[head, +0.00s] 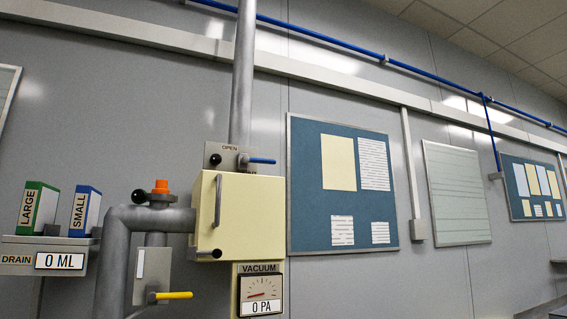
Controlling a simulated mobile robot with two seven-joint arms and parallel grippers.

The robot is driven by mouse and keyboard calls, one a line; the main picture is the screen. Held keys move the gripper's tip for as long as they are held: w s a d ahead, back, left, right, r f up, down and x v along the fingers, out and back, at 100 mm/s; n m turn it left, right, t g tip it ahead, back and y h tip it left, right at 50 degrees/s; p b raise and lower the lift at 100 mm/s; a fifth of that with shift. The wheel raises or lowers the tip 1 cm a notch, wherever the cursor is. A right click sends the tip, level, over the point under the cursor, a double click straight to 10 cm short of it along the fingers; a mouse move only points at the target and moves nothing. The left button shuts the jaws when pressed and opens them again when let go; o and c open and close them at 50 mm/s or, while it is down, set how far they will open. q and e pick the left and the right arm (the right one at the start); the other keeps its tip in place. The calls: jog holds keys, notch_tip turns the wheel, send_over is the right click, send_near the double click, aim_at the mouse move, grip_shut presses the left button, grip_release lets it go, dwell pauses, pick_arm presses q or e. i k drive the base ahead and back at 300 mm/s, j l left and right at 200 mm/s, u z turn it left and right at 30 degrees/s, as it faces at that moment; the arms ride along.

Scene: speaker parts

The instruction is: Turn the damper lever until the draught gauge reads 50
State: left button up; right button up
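A gauge marked VACUUM (260,286) sits below the cream box, with a dial and a readout of 0 PA. A lever with a blue handle (262,160) points right on a grey plate (222,154) marked OPEN, at the foot of a vertical grey pipe. A second lever with a yellow handle (174,295) points right, lower down on the grey pipework. No label reading damper shows, so I cannot tell by name which lever is the damper. Neither of my grippers is in view.
The cream box (252,215) has a grey handle on its front. An orange cap (161,187) and dark knob top the grey pipe (116,245). A DRAIN readout (60,260) shows 0 ML, under green (38,208) and blue (85,210) blocks marked LARGE and SMALL.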

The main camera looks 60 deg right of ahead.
aim_at(246, 159)
jog(key=z, duration=1.9)
jog(key=k+l, duration=0.05)
